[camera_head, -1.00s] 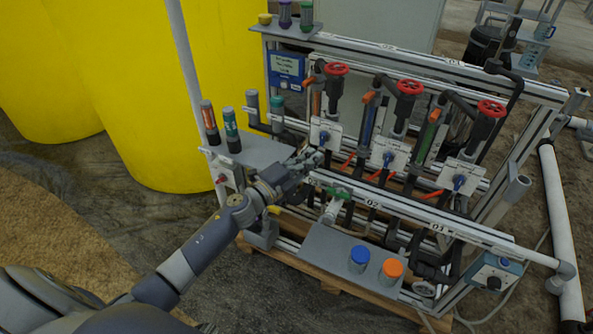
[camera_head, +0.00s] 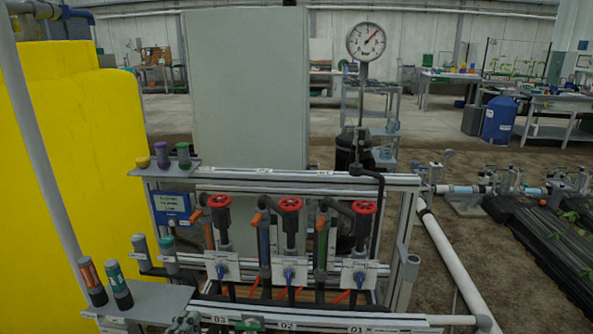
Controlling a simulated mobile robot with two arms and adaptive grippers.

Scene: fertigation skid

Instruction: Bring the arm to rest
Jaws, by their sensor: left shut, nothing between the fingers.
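My left gripper (camera_head: 186,322) shows only in part at the bottom edge of the head view. It is shut and empty, beside the right end of the grey side shelf (camera_head: 152,305) and the left end of the lower labelled rail (camera_head: 318,324). My left arm behind it is out of the frame. My right gripper is not in view. The skid's three red handwheels (camera_head: 290,204) stand above white plates with blue valve handles (camera_head: 289,275).
Two bottles, one orange-banded (camera_head: 92,281) and one green-banded (camera_head: 119,286), stand on the side shelf close to the gripper. A yellow tank (camera_head: 75,190) is at the left. A pressure gauge (camera_head: 366,42) stands behind the skid. White pipe (camera_head: 448,262) runs along the right.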

